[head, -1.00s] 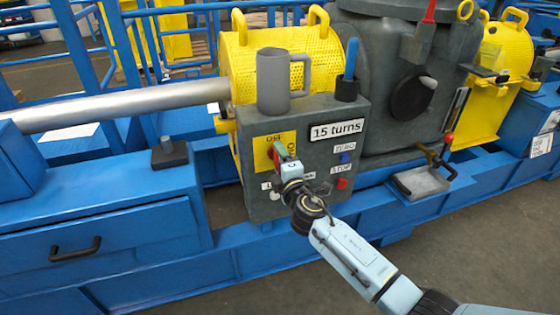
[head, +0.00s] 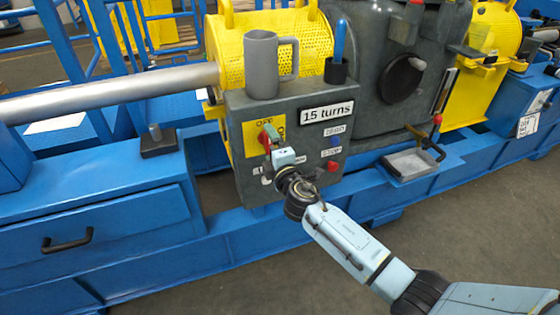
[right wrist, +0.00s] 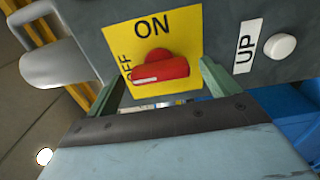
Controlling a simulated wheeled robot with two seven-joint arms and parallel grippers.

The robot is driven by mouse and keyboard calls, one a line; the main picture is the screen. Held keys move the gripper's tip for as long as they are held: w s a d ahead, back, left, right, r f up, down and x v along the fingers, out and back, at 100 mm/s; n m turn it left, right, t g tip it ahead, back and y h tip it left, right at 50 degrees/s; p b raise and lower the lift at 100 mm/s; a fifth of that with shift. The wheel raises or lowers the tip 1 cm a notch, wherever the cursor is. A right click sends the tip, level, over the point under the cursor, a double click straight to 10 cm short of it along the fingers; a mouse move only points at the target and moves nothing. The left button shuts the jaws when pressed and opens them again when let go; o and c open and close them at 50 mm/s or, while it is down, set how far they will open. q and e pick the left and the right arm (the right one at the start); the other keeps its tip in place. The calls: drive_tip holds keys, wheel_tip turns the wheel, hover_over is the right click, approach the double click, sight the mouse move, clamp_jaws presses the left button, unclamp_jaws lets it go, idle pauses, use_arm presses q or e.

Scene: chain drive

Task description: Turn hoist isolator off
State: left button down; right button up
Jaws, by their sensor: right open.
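The hoist isolator is a red knob (right wrist: 160,70) on a yellow plate (right wrist: 185,25) marked ON and OFF. In the right wrist view its bar lies roughly left to right, its left end beside the OFF letters. In the head view the knob (head: 265,137) sits on the grey control box, partly behind my right gripper (head: 274,148). My right gripper (right wrist: 161,76) is open, with one finger on each side of the knob; gaps show, and I cannot tell whether either finger touches it. My left gripper is out of view.
The control box (head: 235,190) carries a "15 turns" sign (head: 326,112), a blue button (head: 335,140) and a red button (head: 333,166). A grey mug (head: 261,70) and a dark cup (head: 336,72) with a blue rod stand on top. A white button (right wrist: 281,46) is beside the UP label.

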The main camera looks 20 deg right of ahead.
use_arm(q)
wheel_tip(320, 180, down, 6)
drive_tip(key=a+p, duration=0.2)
use_arm(e)
drive_tip(key=s, duration=1.2)
drive_tip(key=shift+s+d, duration=0.25)
drive_tip(key=shift+s, duration=0.05)
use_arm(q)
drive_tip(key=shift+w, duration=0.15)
use_arm(e)
drive_tip(key=shift+f, duration=0.1)
